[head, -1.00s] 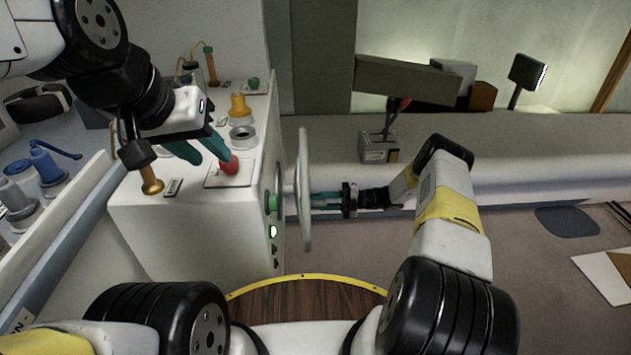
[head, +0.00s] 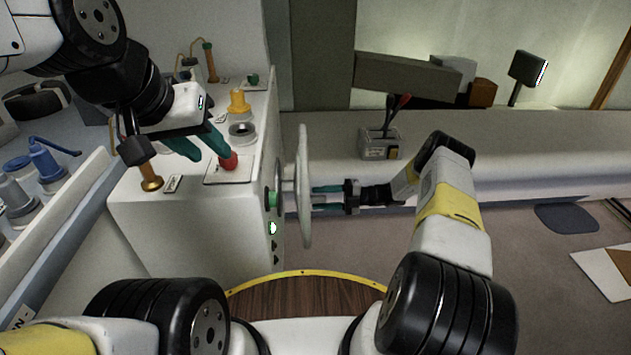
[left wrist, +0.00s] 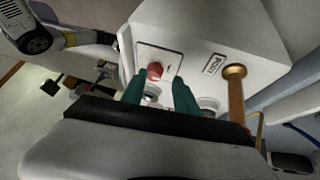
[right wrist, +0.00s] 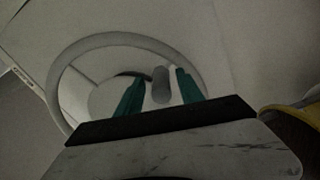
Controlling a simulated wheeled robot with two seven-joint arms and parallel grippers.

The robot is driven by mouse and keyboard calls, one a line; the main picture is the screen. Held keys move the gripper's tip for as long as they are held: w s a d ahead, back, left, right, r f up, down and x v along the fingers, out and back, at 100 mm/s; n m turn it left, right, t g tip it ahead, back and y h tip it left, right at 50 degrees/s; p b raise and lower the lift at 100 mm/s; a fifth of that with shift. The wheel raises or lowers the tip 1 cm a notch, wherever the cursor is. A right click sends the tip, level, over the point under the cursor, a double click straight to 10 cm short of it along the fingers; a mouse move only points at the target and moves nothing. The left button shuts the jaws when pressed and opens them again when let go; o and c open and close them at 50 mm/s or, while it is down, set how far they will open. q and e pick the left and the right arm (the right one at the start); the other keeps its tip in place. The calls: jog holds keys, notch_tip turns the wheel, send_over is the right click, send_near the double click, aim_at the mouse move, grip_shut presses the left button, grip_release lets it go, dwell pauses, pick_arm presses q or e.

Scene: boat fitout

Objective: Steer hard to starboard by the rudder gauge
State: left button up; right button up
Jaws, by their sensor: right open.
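The pale steering wheel (head: 304,205) stands on the right side of the white console (head: 150,235), seen almost edge-on. My right gripper (head: 315,199) is open, its teal fingertips close to the wheel. In the right wrist view the wheel rim (right wrist: 110,40) curves around, and a grey knob (right wrist: 160,84) shows between the parted fingers. I cannot tell whether they touch it. My left gripper (head: 209,157) is open above the console top, with a red knob (head: 229,162) by its fingertips. A round ring-shaped dial (head: 242,132) lies on the console; its reading is not legible.
A yellow fitting (head: 239,103) and a brass handle (head: 151,183) stand on the console top. A lever box (head: 379,146) sits on the ledge at the right. Blue fittings (head: 46,163) stand at the left.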

jog(key=d, duration=0.7)
dwell(1.1)
